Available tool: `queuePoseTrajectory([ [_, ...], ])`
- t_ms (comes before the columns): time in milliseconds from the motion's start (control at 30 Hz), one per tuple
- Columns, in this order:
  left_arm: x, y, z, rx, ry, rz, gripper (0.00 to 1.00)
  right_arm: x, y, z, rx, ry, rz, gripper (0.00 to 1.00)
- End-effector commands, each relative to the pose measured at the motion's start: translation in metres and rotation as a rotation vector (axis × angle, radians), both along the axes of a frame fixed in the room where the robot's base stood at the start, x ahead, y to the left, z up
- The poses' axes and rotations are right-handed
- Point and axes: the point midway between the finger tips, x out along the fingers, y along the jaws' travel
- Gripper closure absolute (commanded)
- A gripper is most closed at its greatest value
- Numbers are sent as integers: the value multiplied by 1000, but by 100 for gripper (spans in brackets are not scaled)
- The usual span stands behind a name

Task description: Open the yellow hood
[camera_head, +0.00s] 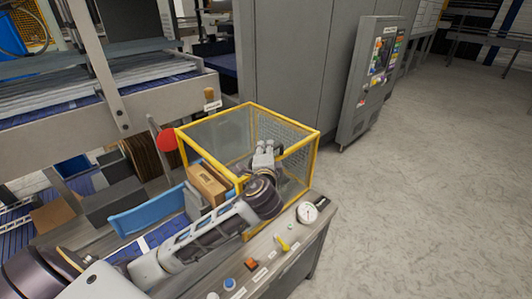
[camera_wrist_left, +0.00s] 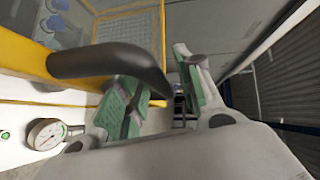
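The yellow hood (camera_head: 222,135) is a box-shaped yellow frame with clear and mesh panels. It stands over the end of the machine and looks closed. In the left wrist view, a dark curved handle (camera_wrist_left: 108,62) sticks out from the hood's yellow frame (camera_wrist_left: 24,58). My left gripper (camera_head: 267,147) is at the hood's near right side. Its green-padded fingers (camera_wrist_left: 160,92) are apart, and the handle's curved end lies at the gap between them. I cannot tell whether either finger touches it. My right gripper is not in view.
A brown carton (camera_head: 208,183) sits beside the hood. A red disc (camera_head: 167,140) is at the hood's left. A control cabinet (camera_head: 360,85) stands behind; the floor at right (camera_head: 430,180) is clear.

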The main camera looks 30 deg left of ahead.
Motion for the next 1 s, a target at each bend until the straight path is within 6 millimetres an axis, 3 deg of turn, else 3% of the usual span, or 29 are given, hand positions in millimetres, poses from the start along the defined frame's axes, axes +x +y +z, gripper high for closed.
queuePoseTrajectory([
  [233, 0, 0, 0, 0, 0, 0, 65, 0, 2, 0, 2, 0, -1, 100],
  [500, 0, 0, 0, 0, 0, 0, 99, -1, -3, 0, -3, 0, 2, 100],
  [1000, 0, 0, 0, 0, 1, 0, 100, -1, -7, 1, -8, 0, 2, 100],
])
